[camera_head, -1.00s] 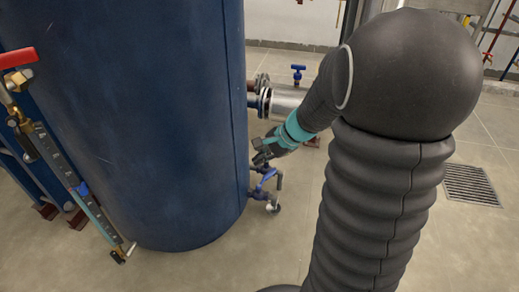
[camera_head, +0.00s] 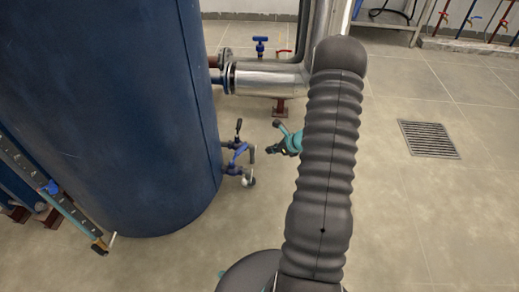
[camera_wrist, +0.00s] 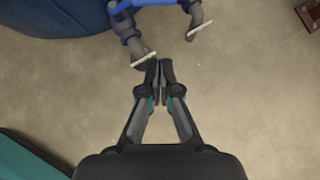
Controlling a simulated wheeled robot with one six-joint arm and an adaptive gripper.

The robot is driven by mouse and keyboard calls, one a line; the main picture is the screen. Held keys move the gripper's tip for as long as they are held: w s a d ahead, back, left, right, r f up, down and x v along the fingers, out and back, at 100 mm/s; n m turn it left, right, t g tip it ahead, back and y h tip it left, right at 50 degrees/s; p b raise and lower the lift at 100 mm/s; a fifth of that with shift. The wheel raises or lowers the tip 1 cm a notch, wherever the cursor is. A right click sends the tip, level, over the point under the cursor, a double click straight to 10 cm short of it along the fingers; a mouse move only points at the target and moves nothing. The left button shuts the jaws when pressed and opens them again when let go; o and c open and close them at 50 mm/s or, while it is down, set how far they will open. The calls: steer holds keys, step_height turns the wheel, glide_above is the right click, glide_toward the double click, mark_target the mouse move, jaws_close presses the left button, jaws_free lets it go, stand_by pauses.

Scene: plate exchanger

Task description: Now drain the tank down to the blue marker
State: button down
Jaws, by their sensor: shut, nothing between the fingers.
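The tall dark blue tank (camera_head: 120,100) fills the left of the head view. A slanted level gauge (camera_head: 72,212) stands at its left front, with a small blue marker (camera_head: 50,187) on it. The gauge's lower part looks bluish; the exact level is too small to read. A blue drain valve (camera_head: 238,151) with pipe ends sits low on the tank's right side; part of it shows atop the wrist view (camera_wrist: 150,4). My gripper (camera_head: 271,148) is right of the valve, apart from it. In the wrist view its fingertips (camera_wrist: 160,68) are together and empty, just below the pipes.
A floor grate (camera_head: 428,138) lies at the right. The tiled floor there is open.

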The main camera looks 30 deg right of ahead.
mark_target(238, 153)
steer(key=w+a+r+x, duration=0.1)
steer(key=r+x, duration=0.1)
steer(key=x, duration=1)
steer(key=shift+w+b, duration=0.3)
steer(key=shift+w, duration=0.1)
steer(key=shift+w+a, duration=0.1)
steer(key=shift+a, duration=0.05)
